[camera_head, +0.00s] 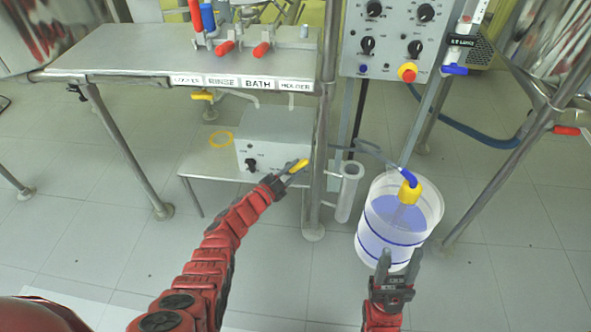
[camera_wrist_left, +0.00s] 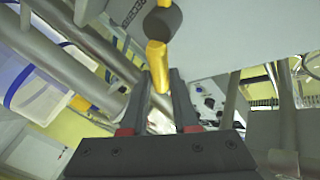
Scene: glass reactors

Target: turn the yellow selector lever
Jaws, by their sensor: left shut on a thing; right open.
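My left gripper (camera_head: 293,170) is shut on a yellow lever (camera_head: 299,165), beside a steel post and at the right end of the white box on the low shelf. In the left wrist view the yellow lever (camera_wrist_left: 157,62) reaches down from a dark round hub (camera_wrist_left: 163,22) to between the fingers (camera_wrist_left: 160,95). The lever's far side is hidden. My right gripper (camera_head: 398,262) is open and empty, just in front of the bucket.
A translucent bucket (camera_head: 366,245) of bluish liquid stands on the floor at right. A second yellow handle (camera_head: 202,96) sits under the labelled bench edge (camera_head: 130,76). A control panel (camera_head: 386,45) with black knobs and a red button hangs above.

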